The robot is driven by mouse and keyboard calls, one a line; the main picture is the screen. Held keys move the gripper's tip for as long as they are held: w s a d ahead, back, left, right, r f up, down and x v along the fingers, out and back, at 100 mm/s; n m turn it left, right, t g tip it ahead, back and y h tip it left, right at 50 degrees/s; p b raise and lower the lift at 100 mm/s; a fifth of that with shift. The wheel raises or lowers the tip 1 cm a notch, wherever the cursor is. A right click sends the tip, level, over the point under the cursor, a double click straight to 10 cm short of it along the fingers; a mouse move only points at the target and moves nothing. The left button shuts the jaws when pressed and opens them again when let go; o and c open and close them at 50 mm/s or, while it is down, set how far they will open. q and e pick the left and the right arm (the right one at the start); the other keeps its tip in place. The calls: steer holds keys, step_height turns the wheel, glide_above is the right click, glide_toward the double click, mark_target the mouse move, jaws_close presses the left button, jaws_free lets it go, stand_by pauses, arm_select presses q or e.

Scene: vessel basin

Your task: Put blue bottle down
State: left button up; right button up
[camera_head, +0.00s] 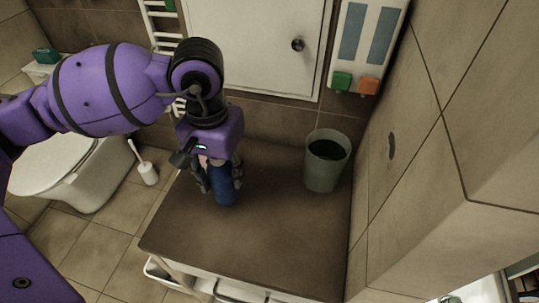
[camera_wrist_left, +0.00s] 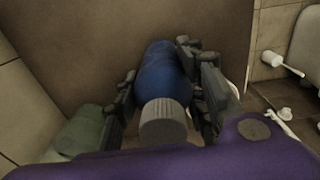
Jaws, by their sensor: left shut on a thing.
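The blue bottle (camera_head: 224,188) is over the brown counter (camera_head: 270,235), near its back left part. It looks upright, but I cannot tell if its base touches the top. My left gripper (camera_head: 218,178) is shut around it from above, with a finger on each side. In the left wrist view the blue bottle (camera_wrist_left: 165,78) shows with its grey ribbed cap towards the camera, between the fingers of the left gripper (camera_wrist_left: 165,100). My right gripper is not in view.
A grey-green bin (camera_head: 325,165) stands at the counter's back right, by the tiled wall. The front and middle of the counter are clear. A toilet (camera_head: 75,175) and a toilet brush (camera_head: 147,170) stand on the floor at left. A white cabinet door (camera_head: 255,45) is behind.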

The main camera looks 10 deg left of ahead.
mark_target(226, 183)
arm_select(q)
steer(key=f, duration=0.2)
steer(key=w+f+b, duration=0.1)
steer(key=shift+d+f, duration=0.2)
steer(key=shift+f, duration=0.2)
steer(key=shift+s+r, duration=0.1)
steer(key=shift+s, duration=0.1)
steer(key=shift+s+r, duration=0.15)
steer(key=shift+s, duration=0.05)
steer(key=shift+w+a+f, duration=0.1)
steer(key=shift+a+f, duration=0.05)
steer(key=shift+f, duration=0.05)
steer(key=o, duration=0.9)
steer(key=shift+f, duration=0.1)
steer(key=o, duration=0.4)
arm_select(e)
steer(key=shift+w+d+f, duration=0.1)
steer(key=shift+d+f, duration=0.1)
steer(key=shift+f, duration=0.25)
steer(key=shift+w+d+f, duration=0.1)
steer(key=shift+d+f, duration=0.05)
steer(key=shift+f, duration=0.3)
